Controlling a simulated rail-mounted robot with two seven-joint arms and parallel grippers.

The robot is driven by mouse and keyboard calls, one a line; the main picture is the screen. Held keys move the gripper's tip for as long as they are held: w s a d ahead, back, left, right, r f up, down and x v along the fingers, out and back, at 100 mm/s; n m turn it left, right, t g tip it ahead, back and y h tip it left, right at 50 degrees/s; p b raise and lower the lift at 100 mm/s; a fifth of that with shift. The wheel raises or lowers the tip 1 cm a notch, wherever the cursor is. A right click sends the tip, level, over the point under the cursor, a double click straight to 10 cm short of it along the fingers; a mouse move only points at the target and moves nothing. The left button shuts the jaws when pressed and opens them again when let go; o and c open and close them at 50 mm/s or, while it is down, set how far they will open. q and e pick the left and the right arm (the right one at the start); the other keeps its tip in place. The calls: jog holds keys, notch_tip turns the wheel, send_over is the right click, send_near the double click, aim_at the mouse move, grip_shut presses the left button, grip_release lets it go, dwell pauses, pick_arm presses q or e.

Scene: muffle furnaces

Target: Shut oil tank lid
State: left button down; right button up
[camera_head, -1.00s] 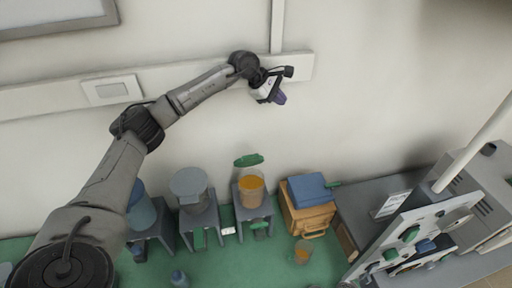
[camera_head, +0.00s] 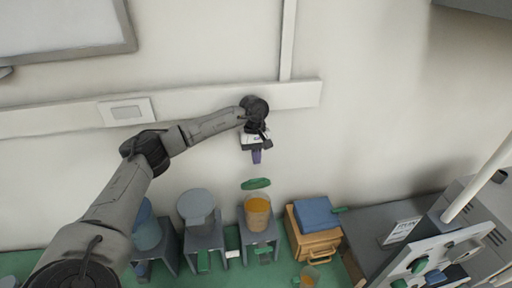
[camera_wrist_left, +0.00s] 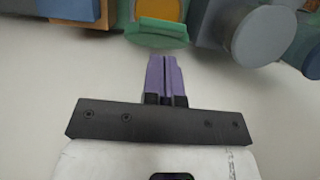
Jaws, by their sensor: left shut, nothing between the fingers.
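The oil tank (camera_head: 258,214) is a clear container of orange oil on a grey stand. Its green lid (camera_head: 256,184) stands open at the tank's back edge, toward the wall. My left gripper (camera_head: 256,158) has purple fingers, shut with nothing between them. It is just above the lid in the head view, fingers pointing toward it. In the left wrist view the shut fingertips (camera_wrist_left: 163,62) point at the green lid (camera_wrist_left: 157,32), with a small gap in the picture. The orange oil tank (camera_wrist_left: 157,9) shows beyond the lid. My right gripper is not in view.
A grey round-lidded container (camera_head: 197,205) and a blue one (camera_head: 146,230) stand left of the tank. A wooden box with a blue top (camera_head: 316,214) stands to its right. A beaker (camera_head: 309,275) is in front. The wall is close behind.

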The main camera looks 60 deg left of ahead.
aim_at(258, 179)
pick_arm(q)
jog(key=shift+p+x, duration=0.55)
jog(key=shift+x, duration=1.8)
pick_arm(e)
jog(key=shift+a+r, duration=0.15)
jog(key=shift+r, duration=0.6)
